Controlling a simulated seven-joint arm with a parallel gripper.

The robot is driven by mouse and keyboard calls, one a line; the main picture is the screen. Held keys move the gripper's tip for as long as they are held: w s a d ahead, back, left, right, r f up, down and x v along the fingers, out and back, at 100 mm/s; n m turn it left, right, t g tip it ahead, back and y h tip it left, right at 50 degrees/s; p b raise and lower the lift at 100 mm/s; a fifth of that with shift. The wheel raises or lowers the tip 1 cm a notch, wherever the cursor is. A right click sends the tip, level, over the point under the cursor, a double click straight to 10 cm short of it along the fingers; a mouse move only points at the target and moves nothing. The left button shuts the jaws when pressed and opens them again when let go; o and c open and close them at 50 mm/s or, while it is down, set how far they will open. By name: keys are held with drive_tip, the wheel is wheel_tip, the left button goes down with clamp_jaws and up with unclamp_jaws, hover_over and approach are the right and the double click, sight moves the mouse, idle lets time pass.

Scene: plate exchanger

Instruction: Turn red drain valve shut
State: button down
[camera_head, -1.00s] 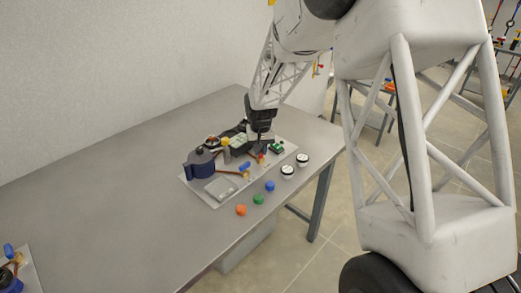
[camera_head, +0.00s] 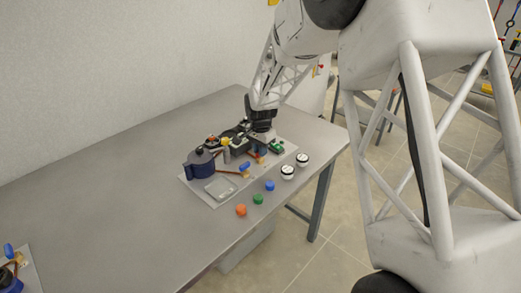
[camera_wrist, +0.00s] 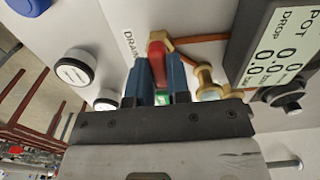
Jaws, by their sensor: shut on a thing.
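The red drain valve handle (camera_wrist: 157,66) shows in the wrist view beside the printed word DRAIN, on a brass fitting with a copper pipe. My gripper (camera_wrist: 158,80) is shut on the red handle, with one blue finger on each side of it. In the head view my gripper (camera_head: 259,140) is down at the far right part of the plate exchanger board (camera_head: 220,188). There the wrist hides most of the red handle.
A dark blue pot (camera_head: 200,164), a blue valve handle (camera_head: 245,167) and a grey square pad (camera_head: 220,188) are on the board. Orange (camera_head: 241,210), green (camera_head: 258,198) and blue (camera_head: 269,185) caps and two white-topped gauges (camera_head: 288,172) line the front. The table's left is mostly clear.

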drive_tip(key=shift+m, duration=0.3)
drive_tip(key=c, duration=1.1)
unclamp_jaws()
drive_tip(key=shift+r, duration=0.2)
drive_tip(key=shift+r, duration=3.75)
